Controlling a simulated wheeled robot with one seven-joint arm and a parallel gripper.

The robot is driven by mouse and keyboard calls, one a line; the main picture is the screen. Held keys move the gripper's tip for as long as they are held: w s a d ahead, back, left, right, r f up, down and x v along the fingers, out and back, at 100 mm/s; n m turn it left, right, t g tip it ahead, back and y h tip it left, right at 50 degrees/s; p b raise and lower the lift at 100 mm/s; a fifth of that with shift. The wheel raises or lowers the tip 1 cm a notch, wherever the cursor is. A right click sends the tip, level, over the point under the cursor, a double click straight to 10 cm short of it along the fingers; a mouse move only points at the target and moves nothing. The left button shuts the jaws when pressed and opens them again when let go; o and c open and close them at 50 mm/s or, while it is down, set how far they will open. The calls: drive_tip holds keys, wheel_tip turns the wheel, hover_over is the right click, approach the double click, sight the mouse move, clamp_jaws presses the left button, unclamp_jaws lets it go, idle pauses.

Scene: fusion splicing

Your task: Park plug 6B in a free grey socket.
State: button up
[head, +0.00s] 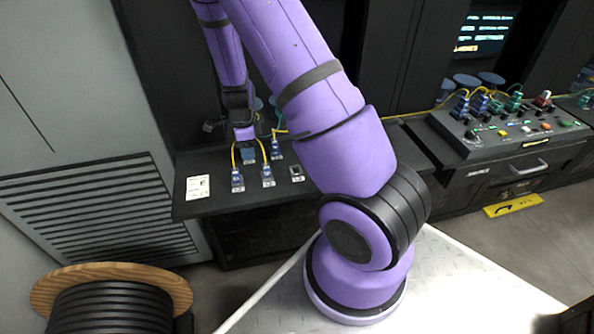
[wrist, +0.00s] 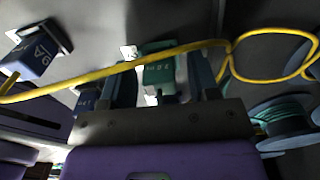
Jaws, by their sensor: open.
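My gripper (head: 243,133) points down over the left bench, with its jaws apart. In the wrist view the open fingers (wrist: 165,88) stand on either side of a green plug (wrist: 158,70), whose lettering is too small to read surely. Blue plugs stand on the bench at the front left (head: 237,180), front middle (head: 267,175) and behind (head: 277,150); their labels are not legible in the head view. Another blue plug (wrist: 30,58) at the left of the wrist view seems marked 6A. I cannot tell which is 6B. A small socket (head: 297,173) on the bench looks empty.
A yellow cable (wrist: 120,68) crosses close in front of the fingers in the wrist view. A white card (head: 197,187) lies at the bench's left end. A console (head: 510,132) with coloured plugs and buttons stands at the right. A cable drum (head: 110,290) is at lower left.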

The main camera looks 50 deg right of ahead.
idle(0.9)
clamp_jaws()
drive_tip(key=shift+r, duration=0.1)
drive_tip(key=shift+r, duration=0.1)
drive_tip(key=shift+r, duration=2.85)
drive_tip(key=shift+w, duration=0.1)
